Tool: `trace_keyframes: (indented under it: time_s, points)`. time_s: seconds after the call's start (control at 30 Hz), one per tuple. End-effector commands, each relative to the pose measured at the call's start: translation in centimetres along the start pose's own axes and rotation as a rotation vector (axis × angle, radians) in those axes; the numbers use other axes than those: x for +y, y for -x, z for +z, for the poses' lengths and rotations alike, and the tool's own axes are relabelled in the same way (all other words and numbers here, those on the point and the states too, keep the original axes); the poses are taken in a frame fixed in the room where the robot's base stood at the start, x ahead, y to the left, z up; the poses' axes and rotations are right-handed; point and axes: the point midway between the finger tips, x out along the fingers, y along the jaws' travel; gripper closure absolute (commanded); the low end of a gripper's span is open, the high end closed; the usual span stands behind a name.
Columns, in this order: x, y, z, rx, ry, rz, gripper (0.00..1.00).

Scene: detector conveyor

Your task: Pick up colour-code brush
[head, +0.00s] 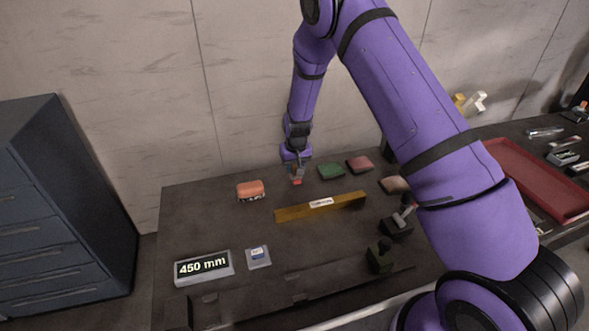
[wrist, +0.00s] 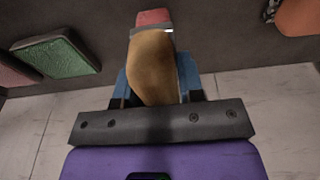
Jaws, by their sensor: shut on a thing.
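The colour-code brush (wrist: 152,68) has a tan wooden handle, a pale metal band and a pinkish-red end. In the wrist view it lies between the blue fingers of my gripper (wrist: 156,80), which is shut on it. In the head view my gripper (head: 296,166) is at the back of the dark table, pointing down, with the brush's red end (head: 297,181) just below it. The handle is mostly hidden there by the fingers. I cannot tell whether the red end touches the table.
Near it are an orange block (head: 250,190), a green pad (head: 331,171) and a red pad (head: 359,164). A yellow bar (head: 320,206) lies in front. A "450 mm" display (head: 204,267) stands front left. A red tray (head: 540,180) is at right.

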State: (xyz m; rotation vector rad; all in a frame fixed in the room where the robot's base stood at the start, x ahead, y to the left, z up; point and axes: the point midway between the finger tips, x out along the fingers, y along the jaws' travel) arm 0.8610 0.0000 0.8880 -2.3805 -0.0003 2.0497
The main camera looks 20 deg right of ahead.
Motion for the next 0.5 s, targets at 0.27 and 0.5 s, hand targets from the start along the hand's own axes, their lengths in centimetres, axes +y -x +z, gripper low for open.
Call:
trace_keyframes:
  time_s: [0.27, 0.5]
  points:
    - [0.0, 3.3, 0.6, -0.002, 0.000, 0.000, 0.95]
    - [0.0, 4.6, 6.0, -0.002, 0.000, 0.000, 0.95]
